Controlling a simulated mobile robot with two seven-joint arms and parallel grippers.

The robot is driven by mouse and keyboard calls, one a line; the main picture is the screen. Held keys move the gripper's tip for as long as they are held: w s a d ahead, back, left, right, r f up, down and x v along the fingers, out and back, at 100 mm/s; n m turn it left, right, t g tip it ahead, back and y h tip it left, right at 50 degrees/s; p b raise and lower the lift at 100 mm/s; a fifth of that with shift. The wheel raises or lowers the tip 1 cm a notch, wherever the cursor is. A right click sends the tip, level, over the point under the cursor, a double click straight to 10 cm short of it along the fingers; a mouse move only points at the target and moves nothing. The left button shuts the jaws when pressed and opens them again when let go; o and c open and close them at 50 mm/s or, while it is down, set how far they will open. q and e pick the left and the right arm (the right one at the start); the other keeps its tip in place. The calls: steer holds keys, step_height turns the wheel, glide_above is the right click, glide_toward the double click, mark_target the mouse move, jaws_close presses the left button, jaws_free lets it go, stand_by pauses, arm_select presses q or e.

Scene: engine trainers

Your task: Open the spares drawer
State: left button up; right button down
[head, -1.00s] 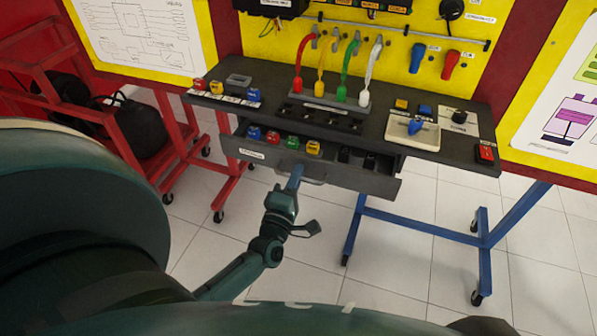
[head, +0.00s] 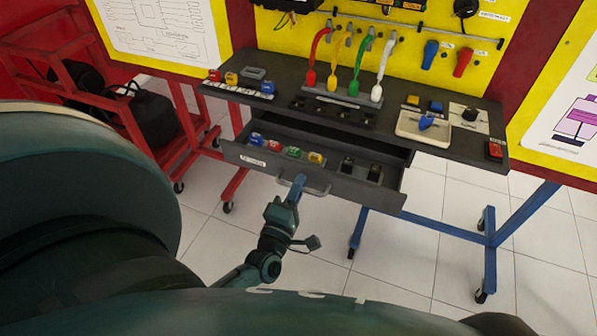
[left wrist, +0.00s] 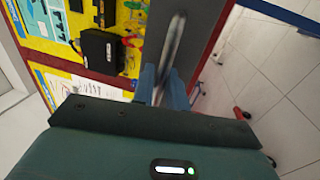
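The spares drawer (head: 330,190) is a dark grey drawer under the bench top, pulled out so that its inside shows. In it are several coloured blocks (head: 275,152) on the left and black parts (head: 360,172) on the right. Its metal bar handle (head: 318,191) is on the front. My left gripper (head: 298,185) is at the left part of this handle. In the left wrist view the handle (left wrist: 174,45) runs between the two blue fingers (left wrist: 162,85), which look closed on it. My right gripper is not in view.
The dark bench top (head: 385,120) carries hanging coloured leads, blocks and a beige tray (head: 424,128). A red cart (head: 180,130) stands at the left. A blue wheeled leg frame (head: 440,228) stands under the bench at the right. The tiled floor in front is clear.

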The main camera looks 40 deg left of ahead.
arm_select(q)
steer(key=b+v, duration=0.2)
steer(key=v, duration=1.1)
steer(key=shift+d, duration=0.1)
steer(key=w+d+m+g+h, duration=0.4)
steer(key=d+m+g+h, duration=0.5)
steer(key=m, duration=0.5)
steer(key=s+a+r+m+g+y, duration=0.2)
steer(key=s+a+m+g+y, duration=0.2)
steer(key=s+m+g, duration=0.45)
steer(key=w+d+f+m+t+h+p, duration=0.1)
steer(key=w+d+f+t+h+p, duration=0.1)
steer(key=w+d+f+t, duration=0.2)
steer(key=d+t, duration=0.2)
steer(key=t, duration=0.2)
steer(key=shift+w+d+f+t+h, duration=0.15)
steer(key=shift+d+f+t+h, duration=0.05)
steer(key=shift+t+h, duration=0.2)
